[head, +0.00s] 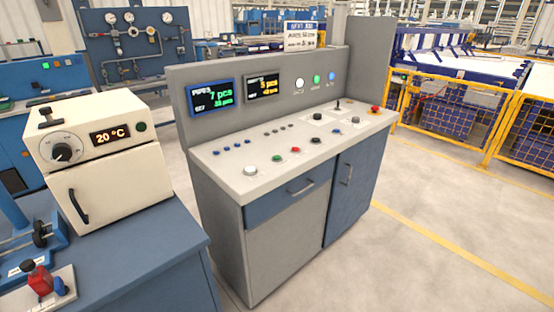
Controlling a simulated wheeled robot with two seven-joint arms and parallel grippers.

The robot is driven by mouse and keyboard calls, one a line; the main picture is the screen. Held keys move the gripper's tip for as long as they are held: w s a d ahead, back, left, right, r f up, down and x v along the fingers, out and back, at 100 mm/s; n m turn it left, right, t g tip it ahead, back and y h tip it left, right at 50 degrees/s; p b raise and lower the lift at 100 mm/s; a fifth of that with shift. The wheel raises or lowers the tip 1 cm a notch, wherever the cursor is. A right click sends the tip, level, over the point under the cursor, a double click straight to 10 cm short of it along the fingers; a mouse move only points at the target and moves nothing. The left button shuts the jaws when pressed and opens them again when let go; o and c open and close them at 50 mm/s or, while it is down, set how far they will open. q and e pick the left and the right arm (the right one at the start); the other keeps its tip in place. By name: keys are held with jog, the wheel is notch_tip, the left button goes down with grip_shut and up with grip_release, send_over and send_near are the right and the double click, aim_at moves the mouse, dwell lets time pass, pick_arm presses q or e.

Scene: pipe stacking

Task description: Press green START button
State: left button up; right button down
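A grey control console (228,185) with a white sloped top and blue drawer stands in the middle of the head view. A small green button (277,157) sits on the console top, between a large white button (250,170) and a red button (295,149). I cannot read any START label. Neither of my grippers is in view.
A cream oven (110,165) showing 20 °C stands on a blue bench (165,260) at the left. Yellow fencing (455,105) encloses blue bins at the right. A red emergency-type button (375,108) is at the console's far right. Floor in front of the console is clear.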

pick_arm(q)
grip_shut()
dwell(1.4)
